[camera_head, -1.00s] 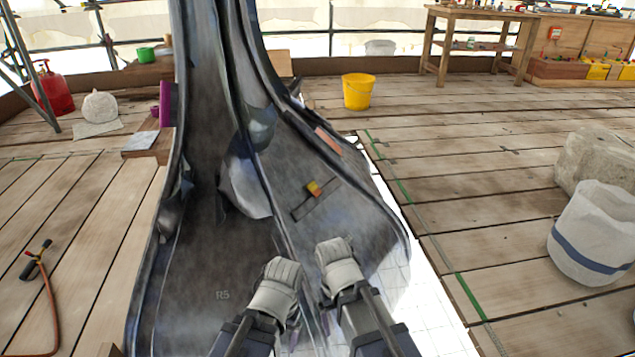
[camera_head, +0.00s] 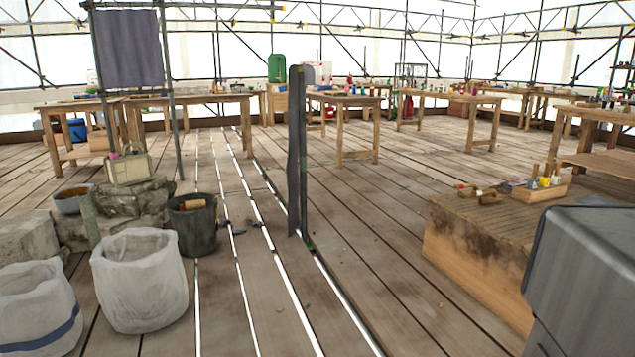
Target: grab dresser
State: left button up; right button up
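I cannot make out for sure which object is the dresser. Several small tools (camera_head: 478,194) with brown and reddish parts lie on top of a wooden platform (camera_head: 475,282) at the right. An open wooden tray (camera_head: 541,190) with small items in it stands beside them. They are too small here to name one by one. Neither of my grippers is in view, so I cannot see what they hold.
A large grey angular object (camera_head: 585,275) fills the lower right. White bags (camera_head: 140,282), a dark bucket (camera_head: 193,226) and stones (camera_head: 130,205) stand at the left. A dark upright post (camera_head: 297,150) rises mid-view. Workbenches (camera_head: 357,102) line the back.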

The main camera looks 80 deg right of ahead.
aim_at(466, 193)
jog(key=z, duration=3.75)
